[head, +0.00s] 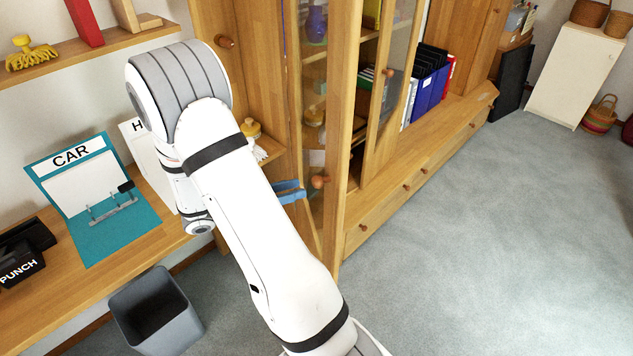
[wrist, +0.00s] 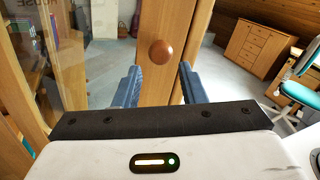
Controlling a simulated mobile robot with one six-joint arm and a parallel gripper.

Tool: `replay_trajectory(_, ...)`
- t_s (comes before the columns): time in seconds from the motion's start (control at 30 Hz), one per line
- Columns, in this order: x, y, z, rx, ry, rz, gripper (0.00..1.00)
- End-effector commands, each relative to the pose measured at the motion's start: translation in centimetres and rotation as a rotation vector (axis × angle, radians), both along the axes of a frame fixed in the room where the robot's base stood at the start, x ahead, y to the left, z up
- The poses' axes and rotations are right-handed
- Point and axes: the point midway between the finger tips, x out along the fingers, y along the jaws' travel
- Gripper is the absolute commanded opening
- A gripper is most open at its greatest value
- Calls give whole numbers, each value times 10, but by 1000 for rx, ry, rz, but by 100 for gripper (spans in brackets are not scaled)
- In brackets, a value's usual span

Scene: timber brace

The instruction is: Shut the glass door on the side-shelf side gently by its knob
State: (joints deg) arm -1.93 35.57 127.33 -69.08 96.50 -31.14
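My gripper (head: 290,191) has blue fingers beside the knob, partly hidden by my arm. In the wrist view my gripper (wrist: 160,77) is open, with one finger on each side of the stile's line. The brown knob (wrist: 161,52) appears in the gap, a little beyond the fingertips and seemingly untouched. Glass (wrist: 75,50) shows left of the stile.
A second glass door (head: 398,65) and binders (head: 430,78) are farther along the cabinet. The side shelf (head: 110,270) holds a teal CAR board (head: 95,235). A grey bin (head: 155,310) stands below. Carpet (head: 480,240) at right is clear.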

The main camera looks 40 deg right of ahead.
Motion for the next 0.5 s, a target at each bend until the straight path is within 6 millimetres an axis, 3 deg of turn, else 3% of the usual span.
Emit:
replay_trajectory(0.3,-19,-48,1,1,-3,-7,37)
replay_trajectory(0.5,-23,-59,0,3,-4,-4,37)
